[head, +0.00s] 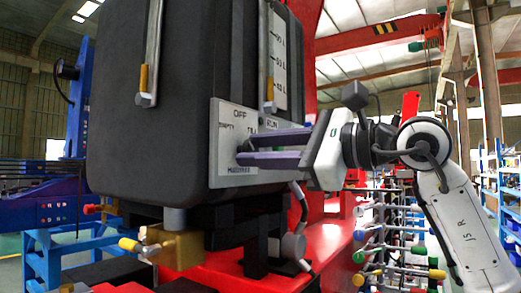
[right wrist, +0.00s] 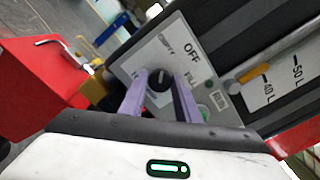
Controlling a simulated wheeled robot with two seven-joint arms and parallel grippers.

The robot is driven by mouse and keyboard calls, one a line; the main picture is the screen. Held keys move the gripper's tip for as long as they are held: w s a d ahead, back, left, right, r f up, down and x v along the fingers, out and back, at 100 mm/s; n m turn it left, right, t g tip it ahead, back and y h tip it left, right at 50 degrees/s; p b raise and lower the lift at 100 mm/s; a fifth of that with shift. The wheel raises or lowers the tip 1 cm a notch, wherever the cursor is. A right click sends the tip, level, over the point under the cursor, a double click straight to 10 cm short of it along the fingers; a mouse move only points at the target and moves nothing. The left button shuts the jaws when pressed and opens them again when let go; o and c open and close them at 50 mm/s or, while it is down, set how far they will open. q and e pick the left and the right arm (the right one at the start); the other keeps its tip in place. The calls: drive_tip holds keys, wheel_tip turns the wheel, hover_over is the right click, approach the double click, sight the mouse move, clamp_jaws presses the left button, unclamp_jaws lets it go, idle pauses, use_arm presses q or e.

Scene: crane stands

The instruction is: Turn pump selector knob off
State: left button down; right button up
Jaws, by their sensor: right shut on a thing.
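The pump selector panel (head: 222,116) is a light plate on the front of a dark tank, with labels including OFF, FILL and RUN. In the right wrist view the panel (right wrist: 183,30) shows OFF, EMPTY and FILL around a black round selector knob (right wrist: 160,79). My right gripper (head: 243,150) reaches in from the right, its purple fingers against the panel. In the wrist view its fingertips (right wrist: 160,80) are shut on the knob, one on each side. Which label the knob points to is not clear. My left gripper is not in view.
The dark tank (head: 150,110) carries level gauges with yellow-ended tubes. A brass valve (head: 175,247) sits below it. A green round button (right wrist: 204,112) is close beside the right finger. A red frame (head: 330,245) and a rack of coloured handles (head: 395,240) stand at the right.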

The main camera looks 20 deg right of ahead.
drive_tip(key=m, duration=0.4)
drive_tip(key=shift+m, duration=0.3)
drive_tip(key=shift+m+b, duration=0.35)
drive_tip(key=shift+m, duration=1.65)
drive_tip(key=o, duration=1)
drive_tip(key=shift+o, duration=0.2)
drive_tip(key=shift+s, duration=0.1)
